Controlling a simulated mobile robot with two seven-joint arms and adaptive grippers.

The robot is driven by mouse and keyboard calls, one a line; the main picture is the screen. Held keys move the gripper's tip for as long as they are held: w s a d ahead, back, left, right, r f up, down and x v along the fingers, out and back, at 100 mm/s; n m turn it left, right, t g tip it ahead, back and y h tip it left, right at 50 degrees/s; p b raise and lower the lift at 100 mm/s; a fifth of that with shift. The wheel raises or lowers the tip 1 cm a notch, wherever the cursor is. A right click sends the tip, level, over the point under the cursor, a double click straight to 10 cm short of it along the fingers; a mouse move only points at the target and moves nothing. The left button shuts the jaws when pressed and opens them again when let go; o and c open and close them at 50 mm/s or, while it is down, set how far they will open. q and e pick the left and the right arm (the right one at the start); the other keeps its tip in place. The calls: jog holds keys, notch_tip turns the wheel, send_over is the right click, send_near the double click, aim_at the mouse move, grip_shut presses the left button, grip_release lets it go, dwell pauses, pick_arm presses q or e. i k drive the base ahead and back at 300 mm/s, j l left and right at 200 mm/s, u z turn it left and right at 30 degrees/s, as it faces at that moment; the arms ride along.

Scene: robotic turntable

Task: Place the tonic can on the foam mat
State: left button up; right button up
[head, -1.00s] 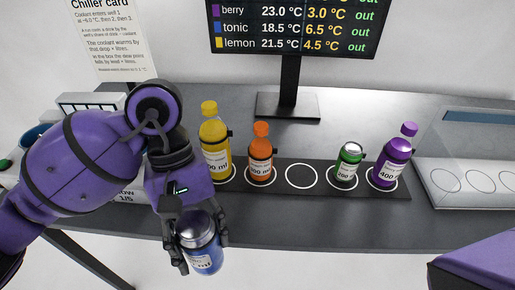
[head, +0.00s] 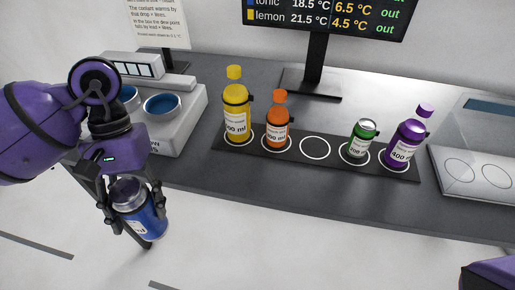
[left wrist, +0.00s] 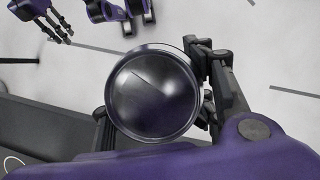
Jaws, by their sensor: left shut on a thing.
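The tonic can (head: 142,213), blue with a silver top and a white label, is held tilted in my left gripper (head: 133,211), whose fingers are shut around it. It hangs in front of the counter's front edge, over the floor. In the left wrist view its round metal end (left wrist: 153,93) faces the camera between the fingers. A dark mat (head: 400,173) with a row of white rings lies on the counter, right of the can; it is the only mat I see. Its middle ring (head: 315,148) is empty. A gripper, seemingly my right one (left wrist: 45,18), shows at the wrist view's upper left; its opening is unclear.
On the mat stand a yellow bottle (head: 236,112), an orange bottle (head: 278,122), a green can (head: 362,138) and a purple bottle (head: 407,142). A grey chiller box (head: 180,130) with round wells stands left. A screen (head: 330,15) stands behind, a clear-lidded case (head: 480,165) right.

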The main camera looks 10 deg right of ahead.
aim_at(314, 147)
jog(key=k+z, duration=0.15)
jog(key=z, duration=0.2)
jog(key=k+l+z, duration=0.1)
jog(key=z, duration=0.3)
